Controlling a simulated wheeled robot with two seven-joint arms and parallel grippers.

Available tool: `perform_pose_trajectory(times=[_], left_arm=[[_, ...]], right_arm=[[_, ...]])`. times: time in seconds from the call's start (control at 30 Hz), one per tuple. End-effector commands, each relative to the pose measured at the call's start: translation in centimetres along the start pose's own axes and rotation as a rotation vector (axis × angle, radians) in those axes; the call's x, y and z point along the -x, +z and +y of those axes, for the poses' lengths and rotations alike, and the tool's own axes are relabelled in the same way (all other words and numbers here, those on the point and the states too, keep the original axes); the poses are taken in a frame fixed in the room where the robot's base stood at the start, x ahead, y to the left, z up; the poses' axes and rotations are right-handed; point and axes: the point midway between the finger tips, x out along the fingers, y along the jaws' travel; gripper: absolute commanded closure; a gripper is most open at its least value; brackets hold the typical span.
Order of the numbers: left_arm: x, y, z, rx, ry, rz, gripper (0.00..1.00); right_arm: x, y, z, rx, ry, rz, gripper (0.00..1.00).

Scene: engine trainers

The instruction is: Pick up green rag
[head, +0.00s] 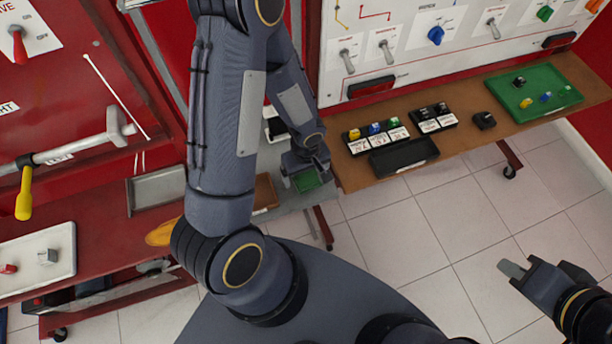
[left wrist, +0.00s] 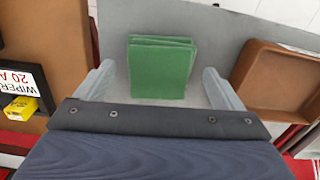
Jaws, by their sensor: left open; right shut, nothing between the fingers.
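The green rag (left wrist: 160,68) is a folded square lying on a grey surface (left wrist: 222,30) in the left wrist view. In the head view a part of the rag (head: 306,181) shows just below my left gripper (head: 303,172). In the left wrist view my left gripper (left wrist: 160,88) is open, with one finger on each side of the rag's near part. I cannot tell how high the fingertips are above the surface. My right gripper (head: 514,270) is shut and empty at the right of the head view, over the tiled floor and far from the rag.
A brown tray (left wrist: 282,80) stands right of the rag. A brown board (left wrist: 58,40) with a yellow fuse (left wrist: 20,108) and a label is on the left. In the head view, a brown bench (head: 465,133) holds black holders and a green tray (head: 560,97).

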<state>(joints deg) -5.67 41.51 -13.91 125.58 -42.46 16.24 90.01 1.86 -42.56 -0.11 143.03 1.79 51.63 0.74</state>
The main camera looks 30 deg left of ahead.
Motion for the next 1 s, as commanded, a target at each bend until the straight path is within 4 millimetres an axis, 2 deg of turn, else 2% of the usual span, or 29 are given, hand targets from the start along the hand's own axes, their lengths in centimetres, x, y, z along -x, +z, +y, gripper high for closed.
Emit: perform_pose_trajectory(times=[0.1, 0.33, 0.7, 1.0], left_arm=[[-0.89, 0.04, 0.02, -0.002, 0.0, 0.0, 0.11], [-0.94, 0.01, 0.05, -0.001, 0.002, 0.0, 0.12], [-0.91, 0.01, 0.04, -0.001, 0.002, 0.0, 0.59], [-0.67, -0.02, 0.05, -0.001, 0.002, 0.001, 0.59]], right_arm=[[-0.05, 0.03, 0.02, 0.0, 0.0, 0.0, 1.0], [-0.06, 0.03, 0.02, 0.0, 0.0, 0.0, 1.0], [-0.06, 0.03, 0.02, 0.0, 0.0, 0.0, 1.0], [0.11, -0.05, -0.05, 0.0, 0.0, 0.0, 1.0]])
